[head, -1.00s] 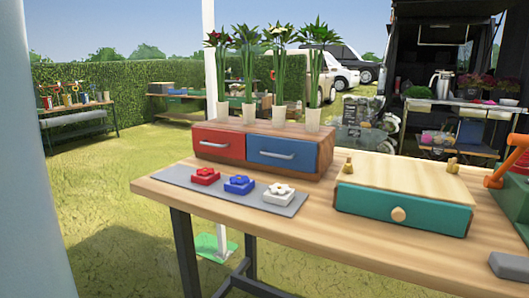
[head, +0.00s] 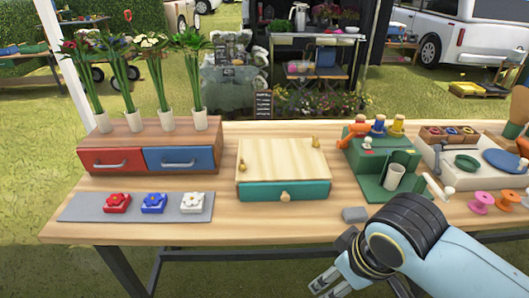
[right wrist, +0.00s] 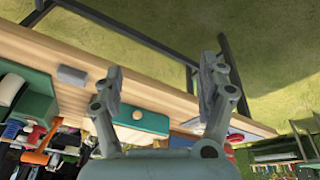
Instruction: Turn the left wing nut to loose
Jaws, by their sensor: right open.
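A low wooden box (head: 284,160) with a teal drawer front (head: 262,190) and a round knob stands mid-table in the head view. The small brass left wing nut (head: 243,167) is at its left side, and a second brass wing nut (head: 315,142) is at its back right. How they are turned is too small to tell. My right gripper (head: 335,264) is open and empty, in front of the table's front edge, well short of the box. In the right wrist view its spread fingers (right wrist: 160,72) frame the teal drawer front (right wrist: 140,122). My left gripper is out of view.
A red-and-blue drawer unit (head: 150,128) with potted flowers stands left, behind a grey mat (head: 80,210) with three flower blocks. Table is bare before the box.

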